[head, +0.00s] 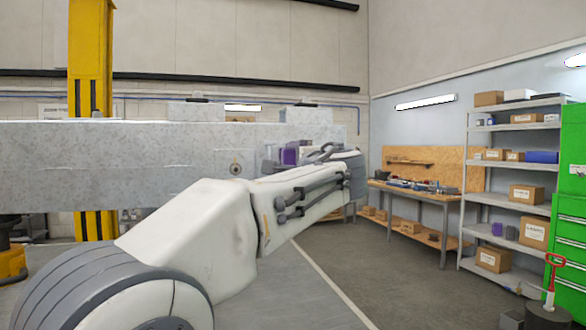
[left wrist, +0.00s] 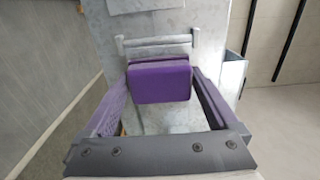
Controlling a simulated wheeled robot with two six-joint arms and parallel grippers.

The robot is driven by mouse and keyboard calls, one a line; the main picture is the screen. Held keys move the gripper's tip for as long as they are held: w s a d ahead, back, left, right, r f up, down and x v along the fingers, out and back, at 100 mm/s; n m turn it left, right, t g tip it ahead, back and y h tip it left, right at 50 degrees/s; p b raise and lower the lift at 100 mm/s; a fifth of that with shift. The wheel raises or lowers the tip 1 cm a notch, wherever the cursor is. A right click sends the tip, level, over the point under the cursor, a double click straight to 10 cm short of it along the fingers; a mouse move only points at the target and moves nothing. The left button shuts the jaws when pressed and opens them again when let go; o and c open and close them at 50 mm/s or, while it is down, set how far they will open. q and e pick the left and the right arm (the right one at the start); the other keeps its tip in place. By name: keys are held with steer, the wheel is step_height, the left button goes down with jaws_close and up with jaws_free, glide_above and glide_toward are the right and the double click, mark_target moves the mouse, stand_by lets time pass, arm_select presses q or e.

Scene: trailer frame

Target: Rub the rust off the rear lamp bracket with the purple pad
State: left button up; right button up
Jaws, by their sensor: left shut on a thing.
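My left gripper (left wrist: 160,88) is shut on the purple pad (left wrist: 160,82), which sits between its two purple-lined fingers. In the head view the pad (head: 289,156) shows as a small purple patch near the right end of the grey trailer beam (head: 150,155), partly hidden by my left arm. In the left wrist view a grey bar-shaped fitting (left wrist: 155,41) lies just beyond the pad on the grey metal; it may be the lamp bracket. I cannot tell whether the pad touches it. No clear rust shows there. My right gripper is not in view.
A yellow post (head: 90,60) stands behind the beam at left. A workbench (head: 415,190) with tools, grey shelves (head: 520,128) with boxes and a green cabinet (head: 572,215) stand at right. The floor (head: 400,270) between is open.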

arm_select(q)
steer(key=shift+b+v, duration=1.3)
steer(key=shift+v, duration=1.55)
steer(key=shift+s, duration=0.1)
steer(key=shift+b+v, duration=0.55)
steer(key=shift+v, duration=0.9)
